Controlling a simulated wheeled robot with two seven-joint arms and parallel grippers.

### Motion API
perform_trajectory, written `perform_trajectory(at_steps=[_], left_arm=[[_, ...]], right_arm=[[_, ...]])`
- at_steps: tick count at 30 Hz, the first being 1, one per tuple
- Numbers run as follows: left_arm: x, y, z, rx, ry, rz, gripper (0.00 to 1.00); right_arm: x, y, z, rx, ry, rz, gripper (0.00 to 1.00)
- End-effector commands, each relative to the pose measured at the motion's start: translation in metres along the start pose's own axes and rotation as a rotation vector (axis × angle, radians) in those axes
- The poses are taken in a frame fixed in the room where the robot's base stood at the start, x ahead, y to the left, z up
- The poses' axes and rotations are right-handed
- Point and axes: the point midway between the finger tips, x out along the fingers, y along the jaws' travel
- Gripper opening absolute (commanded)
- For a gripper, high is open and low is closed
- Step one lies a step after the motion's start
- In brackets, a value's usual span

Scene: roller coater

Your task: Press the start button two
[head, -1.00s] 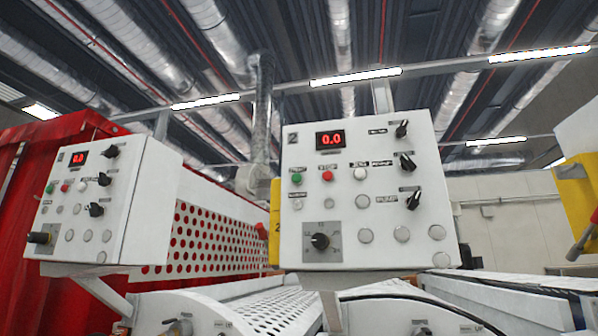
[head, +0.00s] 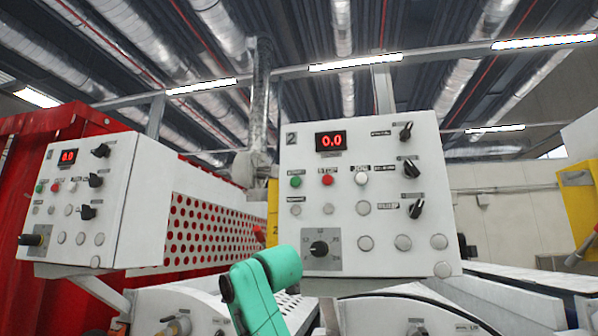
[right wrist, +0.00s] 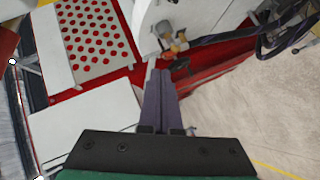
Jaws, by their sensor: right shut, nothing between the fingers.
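The white control panel marked "2" (head: 425,245) fills the middle of the head view, with a red display (head: 331,141) reading 0.0. Its green button (head: 295,181) is at the left of the top button row, beside a red button (head: 327,180) and a white button (head: 361,179). A green arm link of mine rises below the panel; its gripper does not show in the head view. In the right wrist view my right gripper (right wrist: 153,70) is shut and empty, its dark fingers together. The green button cannot be made out there. My left gripper is not in view.
A perforated guard (head: 205,230) runs between the panels. The right wrist view shows machine parts with a hose (right wrist: 222,38) near the fingertips, and bare floor (right wrist: 260,110) at right.

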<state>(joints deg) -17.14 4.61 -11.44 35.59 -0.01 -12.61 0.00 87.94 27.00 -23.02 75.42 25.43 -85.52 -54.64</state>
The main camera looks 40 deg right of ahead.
Motion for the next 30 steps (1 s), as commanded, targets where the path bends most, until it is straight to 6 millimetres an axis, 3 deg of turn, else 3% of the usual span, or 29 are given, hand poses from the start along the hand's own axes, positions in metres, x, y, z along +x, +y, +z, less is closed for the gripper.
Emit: perform_trajectory(at_steps=[1,3,6,9,11,14,22,26,30], left_arm=[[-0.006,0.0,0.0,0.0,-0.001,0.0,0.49],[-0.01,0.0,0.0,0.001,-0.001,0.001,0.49],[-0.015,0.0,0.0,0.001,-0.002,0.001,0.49],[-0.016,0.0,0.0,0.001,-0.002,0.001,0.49],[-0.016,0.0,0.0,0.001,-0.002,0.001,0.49],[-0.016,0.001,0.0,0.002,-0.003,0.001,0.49],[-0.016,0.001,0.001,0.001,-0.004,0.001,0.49],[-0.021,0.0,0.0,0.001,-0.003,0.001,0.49],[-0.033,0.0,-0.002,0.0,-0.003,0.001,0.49]], right_arm=[[-0.053,0.044,-0.01,-0.052,0.015,0.066,0.0],[-0.123,0.084,-0.017,-0.131,0.021,0.14,0.0],[-0.222,0.125,-0.017,-0.232,0.014,0.243,0.0],[-0.292,0.145,-0.008,-0.297,0.001,0.313,0.0],[-0.317,0.151,-0.003,-0.316,-0.004,0.339,0.0],[-0.333,0.153,0.0,-0.332,-0.006,0.354,0.0],[-0.332,0.154,0.0,-0.33,-0.006,0.354,0.0],[-0.324,0.158,-0.001,-0.329,-0.006,0.352,0.0],[-0.3,0.169,-0.003,-0.329,-0.008,0.35,0.0]])
